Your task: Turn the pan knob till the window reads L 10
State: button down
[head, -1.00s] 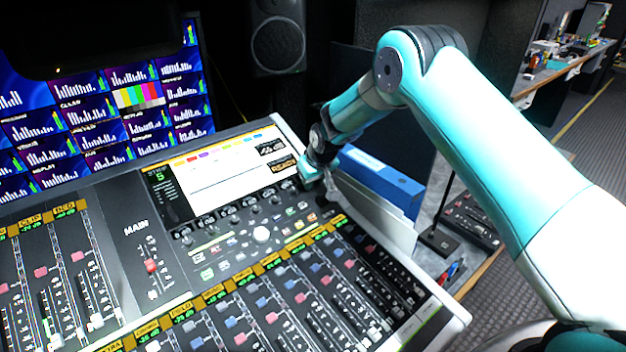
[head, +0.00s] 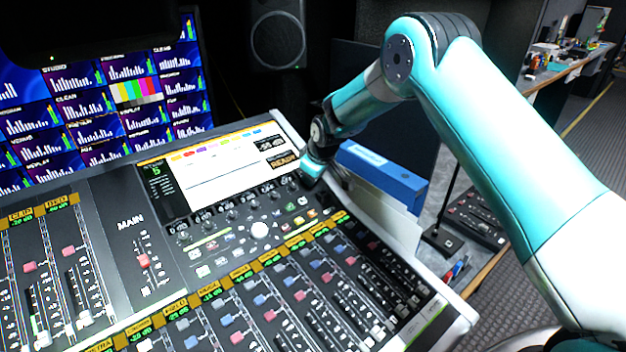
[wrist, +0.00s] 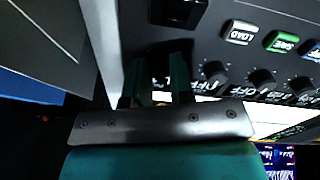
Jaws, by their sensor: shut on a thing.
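The mixing console (head: 130,205) fills the lower left of the head view. My gripper (head: 312,172) is at the right end of its knob row, beside the console screen's right edge. In the wrist view my gripper (wrist: 160,92) points at the black panel, its two dark fingers close together and shut on a knob. That knob, apparently the pan knob, is mostly hidden by the fingers and wrist. The readout window (head: 270,143) is at the screen's upper right, with white digits too small to read surely. A box below it reads READY.
Close to the gripper are other small knobs (wrist: 262,78) and lit buttons such as LOAD (wrist: 240,32). A blue binder (head: 382,178) and pale folders stand just right of the console. A speaker (head: 277,38) stands behind. Fader rows lie in front.

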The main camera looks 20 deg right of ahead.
jog(key=shift+d+n, duration=0.1)
jog(key=shift+n, duration=0.4)
jog(key=c, duration=1)
grip_release()
jog(key=b+v, duration=0.3)
jog(key=v, duration=1.4)
jog(key=shift+r, duration=0.25)
jog(key=shift+s, duration=0.15)
jog(key=s+a+r+m+g+y, duration=0.1)
jog(key=s+a+g, duration=0.1)
jog(key=s, duration=1.6)
jog(key=s+a+r+m+g+y, duration=0.1)
jog(key=s+a, duration=0.3)
jog(key=s, duration=1.5)
jog(key=shift+a+g+y, duration=0.2)
jog(key=shift+g+y, duration=0.2)
jog(key=shift+g, duration=0.4)
jog(key=shift+r, duration=0.1)
